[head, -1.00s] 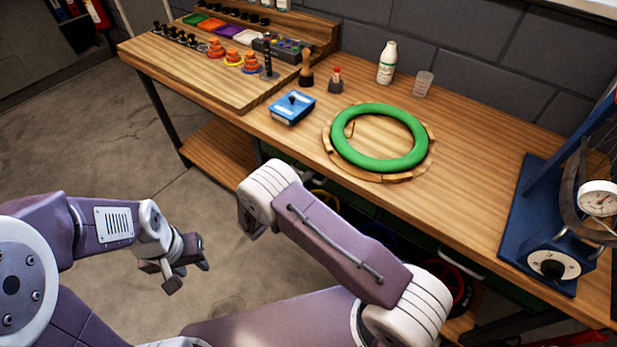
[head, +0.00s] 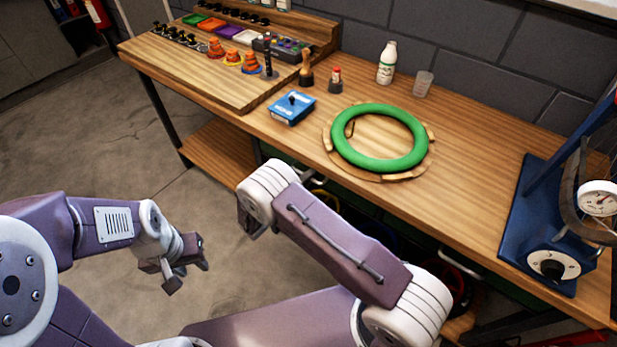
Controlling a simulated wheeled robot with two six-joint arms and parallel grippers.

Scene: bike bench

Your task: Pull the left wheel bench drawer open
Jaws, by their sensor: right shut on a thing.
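The wooden bench (head: 480,165) has dark green drawer fronts under its top, seen at a steep angle. The left drawer front (head: 272,153) is mostly hidden by the bench edge and my right forearm, so how far it stands out cannot be told. A pale bar handle (head: 462,262) shows under the bench edge further right. My right arm reaches across to below the bench's front edge; its wrist hides its gripper. My left gripper (head: 188,274) is empty over the floor, its fingers apart, away from the bench.
On the bench are a green ring (head: 364,163) on a wooden stand, a blue box (head: 292,108), a white bottle (head: 387,63) and a blue truing stand (head: 535,240). A lower wooden shelf (head: 215,150) shows at left. The floor at left is clear.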

